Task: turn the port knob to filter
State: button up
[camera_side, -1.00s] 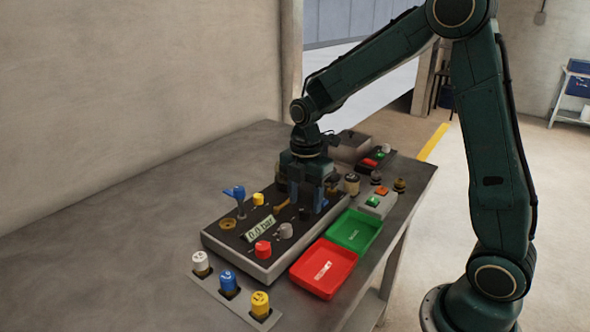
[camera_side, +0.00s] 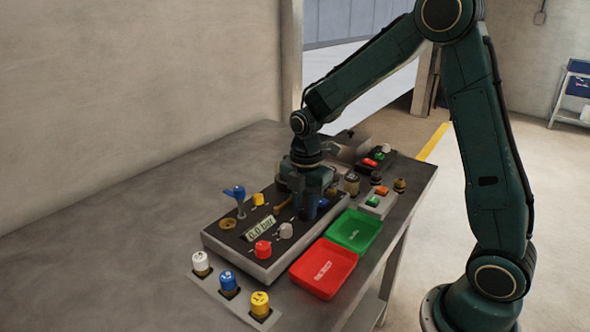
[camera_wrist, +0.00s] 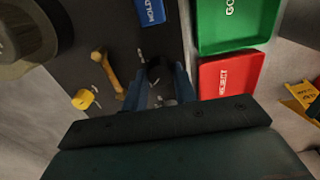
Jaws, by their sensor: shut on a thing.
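My gripper (camera_side: 311,207) is low over the dark control panel (camera_side: 222,240), pointing down. In the wrist view its two blue fingers (camera_wrist: 157,88) stand on either side of a small dark knob (camera_wrist: 154,72) and are shut on it. The fingers mostly hide this knob in the side view. I cannot read a port label or a filter mark, nor the knob's setting. A grey knob (camera_side: 285,230) and a red knob (camera_side: 263,249) sit nearer the panel's front.
A brass lever (camera_side: 282,204), yellow knob (camera_side: 258,199), blue-handled valve (camera_side: 237,195) and 0.0 bar display (camera_side: 261,230) are close by. A green tray (camera_side: 352,229) and red REJECT tray (camera_side: 323,268) lie right of the panel. Bare table lies left.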

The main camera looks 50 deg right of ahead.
aim_at(305, 209)
jog(key=shift+m, duration=0.5)
jog(key=m, duration=0.3)
jog(key=shift+m, duration=0.3)
jog(key=m, duration=1.3)
jog(key=shift+m, duration=0.3)
jog(key=o, duration=1)
jog(key=shift+c, duration=0.2)
jog(key=shift+r, duration=0.1)
notch_tip(305, 209, up, 14)
